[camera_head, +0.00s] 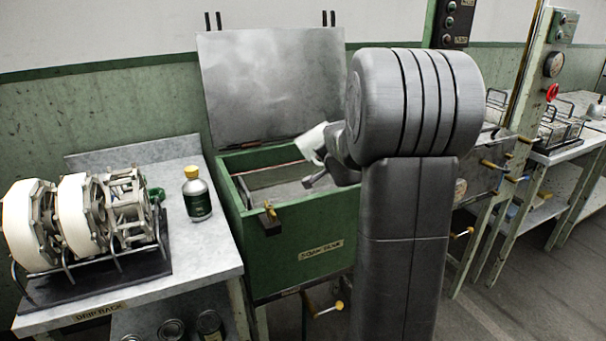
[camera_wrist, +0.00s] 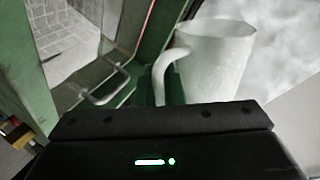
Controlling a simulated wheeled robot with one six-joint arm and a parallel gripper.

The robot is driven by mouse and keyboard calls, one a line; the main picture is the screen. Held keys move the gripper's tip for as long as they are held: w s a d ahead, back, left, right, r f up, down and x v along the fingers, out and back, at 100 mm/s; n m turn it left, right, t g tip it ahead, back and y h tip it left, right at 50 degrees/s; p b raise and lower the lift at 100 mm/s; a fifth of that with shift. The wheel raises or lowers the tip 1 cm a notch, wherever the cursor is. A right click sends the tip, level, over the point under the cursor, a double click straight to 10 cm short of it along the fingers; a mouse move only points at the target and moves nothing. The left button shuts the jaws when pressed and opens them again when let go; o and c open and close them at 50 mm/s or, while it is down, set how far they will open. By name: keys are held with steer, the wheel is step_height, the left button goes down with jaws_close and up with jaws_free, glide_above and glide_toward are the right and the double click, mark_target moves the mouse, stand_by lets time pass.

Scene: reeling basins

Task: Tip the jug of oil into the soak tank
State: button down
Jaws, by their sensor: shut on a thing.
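The white jug (camera_wrist: 215,62) fills the upper middle of the wrist view, and its handle runs down to my gripper (camera_wrist: 165,105). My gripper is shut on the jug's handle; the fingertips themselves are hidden. In the head view the jug (camera_head: 311,141) shows in part, tilted, above the back of the soak tank. My arm hides the rest of it. The green soak tank (camera_head: 300,227) has its grey lid (camera_head: 272,85) raised against the wall. I cannot see oil or any stream.
A drip rack table (camera_head: 190,262) at left bears white reels on a frame (camera_head: 85,215) and a dark bottle with a yellow cap (camera_head: 196,195). A wire handle (camera_wrist: 108,85) shows inside the tank. More benches with wire baskets (camera_head: 558,125) stand at right.

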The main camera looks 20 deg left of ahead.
steer(key=m+g+y+p, duration=0.2)
steer(key=m+y+p, duration=0.1)
steer(key=m+p, duration=0.1)
steer(key=m+g+y+p, duration=0.1)
steer(key=m+y+p, duration=0.2)
steer(key=m, duration=0.4)
steer(key=w+m+g+y+p, duration=0.1)
steer(key=m+g+y+p, duration=0.1)
steer(key=m+p, duration=0.3)
steer(key=shift+d+r+m+g+y, duration=0.15)
steer(key=shift+d+m+g+y, duration=0.2)
steer(key=shift+m+y, duration=0.2)
stand_by(1.1)
